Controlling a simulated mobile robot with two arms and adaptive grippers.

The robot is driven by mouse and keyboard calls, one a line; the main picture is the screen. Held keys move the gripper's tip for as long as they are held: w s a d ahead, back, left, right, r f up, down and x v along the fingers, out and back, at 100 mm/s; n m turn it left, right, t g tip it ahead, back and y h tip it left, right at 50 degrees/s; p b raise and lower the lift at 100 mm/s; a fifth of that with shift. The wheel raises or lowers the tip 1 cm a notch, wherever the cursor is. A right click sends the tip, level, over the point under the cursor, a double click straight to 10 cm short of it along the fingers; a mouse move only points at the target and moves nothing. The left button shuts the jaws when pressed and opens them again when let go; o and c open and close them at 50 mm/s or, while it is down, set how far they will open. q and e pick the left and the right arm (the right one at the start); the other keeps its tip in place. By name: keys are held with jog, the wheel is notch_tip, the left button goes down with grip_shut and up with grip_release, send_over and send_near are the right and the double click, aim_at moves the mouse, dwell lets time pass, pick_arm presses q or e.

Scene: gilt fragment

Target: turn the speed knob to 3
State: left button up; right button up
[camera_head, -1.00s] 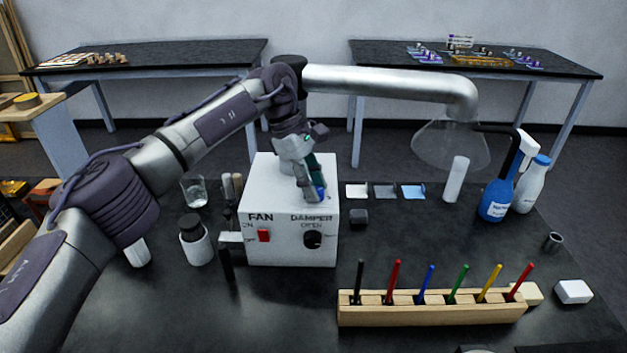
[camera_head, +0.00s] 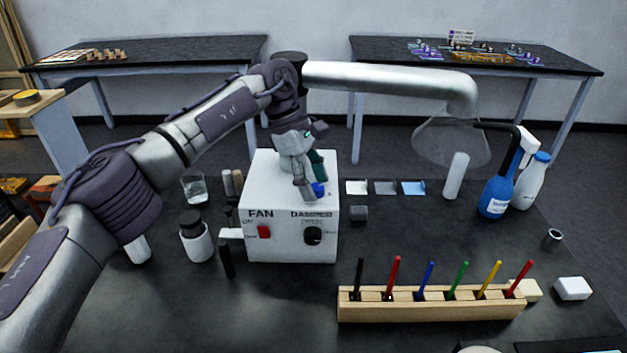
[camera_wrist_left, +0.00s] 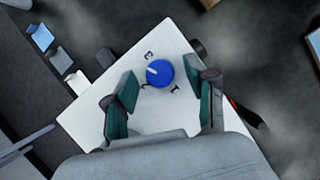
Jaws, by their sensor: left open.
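The blue speed knob (camera_head: 319,189) sits on top of the white fan box (camera_head: 262,250). In the left wrist view the knob (camera_wrist_left: 159,73) has a white pointer line aimed up and left, between the printed 3 and the number at lower left, which is partly hidden. A 1 is printed at its lower right. My left gripper (camera_head: 312,194) is above the box top, pointing down. In the left wrist view the open gripper (camera_wrist_left: 157,88) has its green-padded fingers on either side of the knob, apart from it. My right gripper is not in view.
The box front carries a red fan switch (camera_head: 264,232) and a black damper knob (camera_head: 312,236). A wooden rack (camera_head: 430,311) with several coloured sticks stands in front at right. A blue bottle (camera_head: 495,195) stands at the right, and a white jar (camera_head: 196,243) left of the box.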

pick_arm(q)
jog(key=v, duration=1.2)
jog(key=shift+a, duration=0.1)
